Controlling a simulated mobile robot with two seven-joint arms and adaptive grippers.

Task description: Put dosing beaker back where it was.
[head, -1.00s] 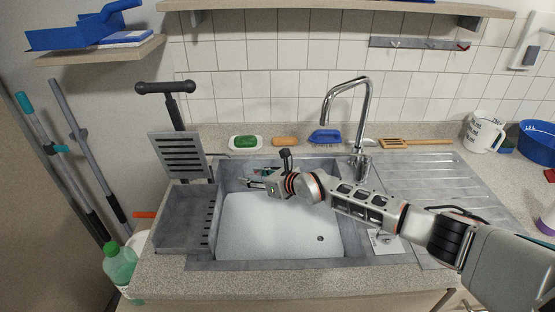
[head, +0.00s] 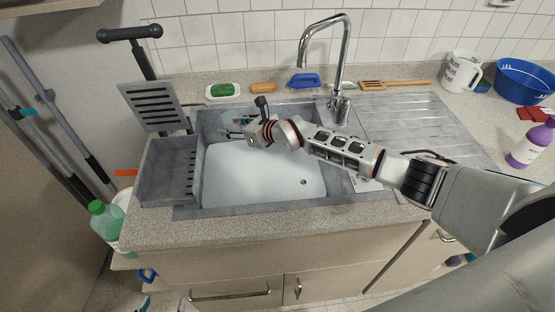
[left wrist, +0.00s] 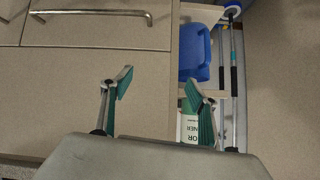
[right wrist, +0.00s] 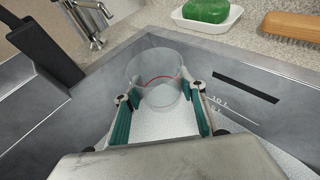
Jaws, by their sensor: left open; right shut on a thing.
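The dosing beaker (right wrist: 158,78) is a clear cup with a red line, seen in the right wrist view. My right gripper (right wrist: 160,108) is shut on it, with one teal finger on each side. In the head view, the right gripper (head: 230,130) is over the back left part of the sink (head: 265,172); the beaker is hard to make out there. My left gripper (head: 163,304) shows only its teal tips at the bottom edge of the head view, low in front of the cabinet. In the left wrist view it (left wrist: 160,88) is open and empty.
A soap dish (head: 222,91), wooden brush (head: 262,87) and blue brush (head: 304,80) stand behind the sink. The faucet (head: 340,70) rises at the back right. A white jug (head: 461,72), blue basin (head: 525,80) and purple bottle (head: 531,145) stand right. A green bottle (head: 107,220) is at left.

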